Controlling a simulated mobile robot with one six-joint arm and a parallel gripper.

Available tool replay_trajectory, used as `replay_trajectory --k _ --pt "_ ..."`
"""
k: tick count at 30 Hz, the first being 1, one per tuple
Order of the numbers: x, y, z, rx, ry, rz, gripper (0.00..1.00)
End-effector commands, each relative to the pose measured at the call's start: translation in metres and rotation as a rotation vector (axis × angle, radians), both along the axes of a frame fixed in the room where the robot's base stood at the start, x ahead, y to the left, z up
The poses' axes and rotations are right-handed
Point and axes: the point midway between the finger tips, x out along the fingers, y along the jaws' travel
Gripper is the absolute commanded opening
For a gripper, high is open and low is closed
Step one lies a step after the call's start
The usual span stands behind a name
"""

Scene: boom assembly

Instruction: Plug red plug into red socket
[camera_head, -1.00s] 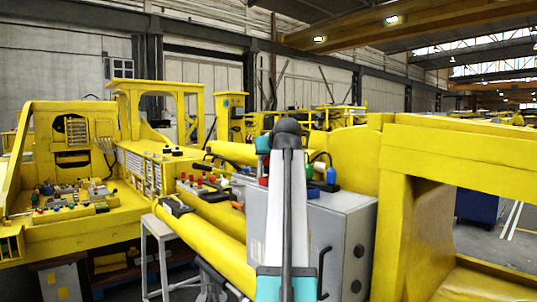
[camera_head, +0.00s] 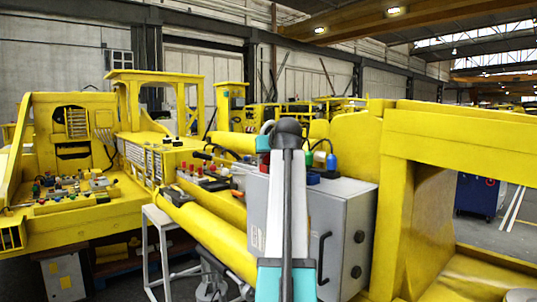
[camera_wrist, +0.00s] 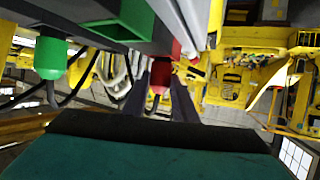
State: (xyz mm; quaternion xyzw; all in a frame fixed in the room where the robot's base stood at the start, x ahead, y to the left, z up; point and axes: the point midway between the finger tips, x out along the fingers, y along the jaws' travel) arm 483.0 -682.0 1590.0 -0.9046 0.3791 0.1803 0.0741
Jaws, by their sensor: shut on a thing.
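In the wrist view, my gripper (camera_wrist: 161,88) has its two dark fingers shut on the red plug (camera_wrist: 159,78). A red socket (camera_wrist: 176,47) shows just above the plug, on the dark edge overhead. The plug's tip overlaps this area in the picture, and I cannot tell whether it touches the socket or is apart from it. In the head view, my own arm covers the gripper and the held plug. A small red part (camera_head: 264,168) shows at the arm's left edge, above the grey box (camera_head: 338,235).
In the wrist view, a green socket (camera_wrist: 135,18) and a green plug (camera_wrist: 50,58) with a dark cable are left of the red ones. In the head view, a blue plug (camera_head: 332,162) stands near a blue socket (camera_head: 313,178) on the box. Yellow boom beams (camera_head: 215,235) surround it.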

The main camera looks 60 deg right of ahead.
Motion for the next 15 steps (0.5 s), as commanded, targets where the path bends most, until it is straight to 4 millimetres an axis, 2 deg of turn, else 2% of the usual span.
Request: replay_trajectory --k 8,9,12,13,15 --pt "-0.0004 -0.0003 -0.0001 0.000 0.000 -0.001 0.03" --pt "-0.0005 -0.0004 -0.0001 0.000 0.000 -0.001 0.27" --pt "-0.0006 -0.0004 -0.0002 0.000 0.000 -0.001 0.44" --pt "-0.0006 -0.0005 -0.0002 0.000 0.000 -0.001 0.47" --pt "-0.0007 -0.0006 -0.0002 0.000 0.000 -0.001 0.47"
